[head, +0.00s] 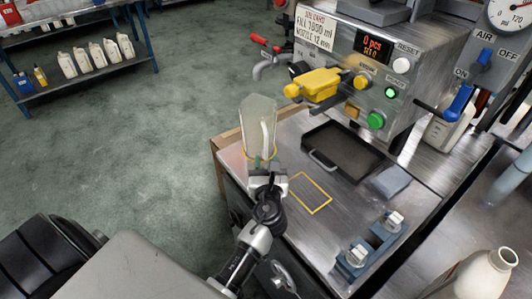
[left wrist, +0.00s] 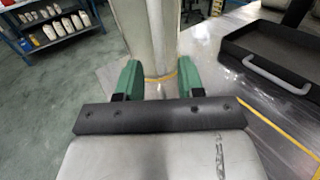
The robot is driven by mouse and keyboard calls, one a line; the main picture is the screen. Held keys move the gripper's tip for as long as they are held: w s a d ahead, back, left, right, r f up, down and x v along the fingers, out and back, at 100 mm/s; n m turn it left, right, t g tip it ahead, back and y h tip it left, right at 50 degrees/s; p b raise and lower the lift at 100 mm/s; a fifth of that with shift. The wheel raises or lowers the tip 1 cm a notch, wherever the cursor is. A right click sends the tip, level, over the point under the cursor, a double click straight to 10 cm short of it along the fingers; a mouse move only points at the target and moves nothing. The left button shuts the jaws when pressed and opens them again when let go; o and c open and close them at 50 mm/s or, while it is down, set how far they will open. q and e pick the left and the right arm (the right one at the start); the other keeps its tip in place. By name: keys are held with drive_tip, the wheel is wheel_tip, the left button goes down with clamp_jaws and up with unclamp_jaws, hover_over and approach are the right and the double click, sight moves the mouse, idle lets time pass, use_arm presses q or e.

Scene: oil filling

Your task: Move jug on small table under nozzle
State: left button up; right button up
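The jug (head: 260,128), tall, clear and greyish, stands upright at the near left corner of the small metal table (head: 330,225), by a yellow outline. My left gripper (head: 266,172) is low on its near side. In the left wrist view its green fingertips (left wrist: 160,75) lie left and right of the jug's lower part (left wrist: 150,40), with a bare gap between them nearer the palm. They look open; contact with the jug is unclear. A yellow nozzle-like fitting (head: 315,86) sticks out of the machine above the table. My right gripper is not in view.
A black tray with a handle (head: 343,150) lies behind an empty yellow square (head: 310,193). A grey cloth (head: 391,181) and blue clamps (head: 370,246) are at right. The machine panel (head: 372,75) rises behind. A white bottle (head: 483,277) stands at lower right.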

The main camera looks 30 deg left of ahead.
use_arm(q)
drive_tip(key=v, duration=0.7)
drive_tip(key=shift+b, duration=0.3)
